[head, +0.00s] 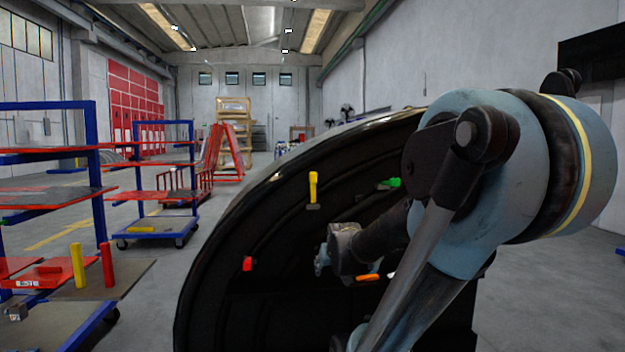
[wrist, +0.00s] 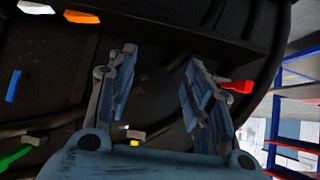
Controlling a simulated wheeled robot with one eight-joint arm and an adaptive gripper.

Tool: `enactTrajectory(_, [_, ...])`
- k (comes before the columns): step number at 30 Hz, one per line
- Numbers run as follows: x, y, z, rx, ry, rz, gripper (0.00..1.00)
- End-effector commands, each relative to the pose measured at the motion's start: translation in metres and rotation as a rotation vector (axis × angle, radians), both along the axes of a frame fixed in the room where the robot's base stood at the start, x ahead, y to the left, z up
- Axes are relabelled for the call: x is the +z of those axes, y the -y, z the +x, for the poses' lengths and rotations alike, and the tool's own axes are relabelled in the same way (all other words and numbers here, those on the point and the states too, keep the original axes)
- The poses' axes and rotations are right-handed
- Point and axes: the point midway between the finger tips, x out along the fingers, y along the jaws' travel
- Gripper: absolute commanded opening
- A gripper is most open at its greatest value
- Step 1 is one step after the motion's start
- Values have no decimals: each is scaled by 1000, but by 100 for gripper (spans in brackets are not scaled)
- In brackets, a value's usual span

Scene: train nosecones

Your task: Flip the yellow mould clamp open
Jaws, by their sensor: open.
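The yellow mould clamp (head: 313,187) is on the dark inner face of the large curved mould (head: 225,270). Its yellow handle points up in the head view, above a small grey base. My gripper (head: 321,262) is in front of the mould, below the yellow clamp in the head view and apart from it. In the wrist view my gripper (wrist: 160,75) has its two fingers spread with nothing between them. A small yellow part (wrist: 134,142), probably the same clamp, shows at the gripper's palm edge there; the rest is hidden.
Other clamps on the mould are red (head: 247,264), green (head: 391,183) and orange (head: 367,277); blue (wrist: 13,86) and white (wrist: 36,7) ones show in the wrist view. A blue-framed cart (head: 95,170) with loose clamp-like pieces stands left. Open floor lies between cart and mould.

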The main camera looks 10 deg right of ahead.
Motion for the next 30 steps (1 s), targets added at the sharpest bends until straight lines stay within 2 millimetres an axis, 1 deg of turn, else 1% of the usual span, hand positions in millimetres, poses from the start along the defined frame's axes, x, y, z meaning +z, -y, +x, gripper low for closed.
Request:
enactTrajectory(1, [11, 0, 21, 0, 64, 1, 47])
enactTrajectory(6, [52, 0, 80, -2, 290, 3, 47])
enactTrajectory(12, [99, 0, 134, -2, 555, 4, 47])
enactTrajectory(15, [122, 0, 155, -6, 688, 7, 47])
enactTrajectory(18, [143, -1, 170, 1, 816, 11, 47])
enactTrajectory(22, [164, 0, 182, -1, 956, 11, 47])
enactTrajectory(25, [175, 0, 185, -2, 1034, 12, 47])
enactTrajectory(30, [184, 0, 187, -2, 1101, 14, 47])
